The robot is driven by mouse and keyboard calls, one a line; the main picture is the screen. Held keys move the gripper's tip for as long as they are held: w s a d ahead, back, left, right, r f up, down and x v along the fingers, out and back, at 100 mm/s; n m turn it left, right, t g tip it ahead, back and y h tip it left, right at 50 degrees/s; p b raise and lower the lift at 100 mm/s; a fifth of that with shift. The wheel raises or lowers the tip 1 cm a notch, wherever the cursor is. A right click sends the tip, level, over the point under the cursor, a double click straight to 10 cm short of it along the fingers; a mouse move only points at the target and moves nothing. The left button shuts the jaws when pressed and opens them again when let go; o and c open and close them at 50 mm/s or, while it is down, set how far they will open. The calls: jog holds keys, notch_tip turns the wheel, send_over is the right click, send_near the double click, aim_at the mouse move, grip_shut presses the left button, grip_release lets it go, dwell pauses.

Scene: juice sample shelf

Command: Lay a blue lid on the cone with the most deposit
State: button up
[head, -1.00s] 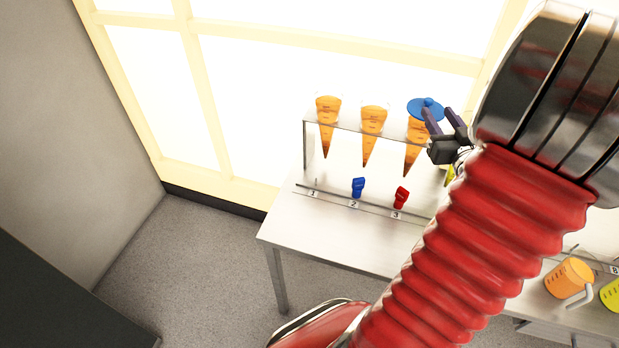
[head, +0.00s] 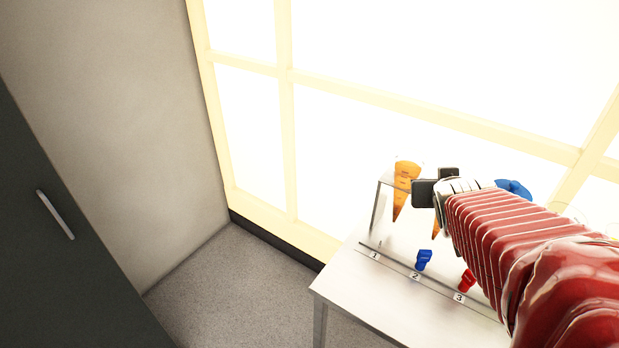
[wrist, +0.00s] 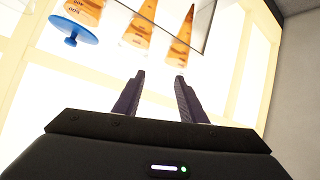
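My gripper (head: 436,183) is open and empty, in front of the cone rack; its two fingers stand apart in the wrist view (wrist: 160,76). A blue lid (head: 514,188) shows behind my arm. In the wrist view, where the cones appear inverted, the blue lid (wrist: 85,32) lies over the mouth of the leftmost cone (wrist: 88,10). The middle cone (wrist: 140,28) and right cone (wrist: 181,42) have no lid. In the head view, the left cone (head: 405,182) holds orange juice; the middle cone (head: 436,228) is mostly hidden and the third is hidden. Deposit levels are too small to compare.
A white table (head: 350,292) carries the clear rack (head: 377,208), a rail with number labels, a blue tap-like piece (head: 424,259) and a red one (head: 467,280). A bright window stands behind. A dark cabinet (head: 60,260) is at the left, with free floor (head: 220,290) between.

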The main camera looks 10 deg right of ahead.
jog(key=s+a+n+g+y, duration=0.1)
jog(key=s+a, duration=0.3)
jog(key=a, duration=0.4)
jog(key=s+a+f+n+g+y, duration=0.1)
jog(key=s+a+g+y, duration=0.1)
jog(key=a, duration=0.6)
jog(key=s+a+n+g+y, duration=0.1)
jog(key=s+a+y, duration=0.2)
jog(key=s+a, duration=0.4)
jog(key=shift+a+f+n, duration=0.15)
jog(key=shift+a+n, duration=0.25)
jog(key=shift+a, duration=0.45)
jog(key=shift+c, duration=0.9)
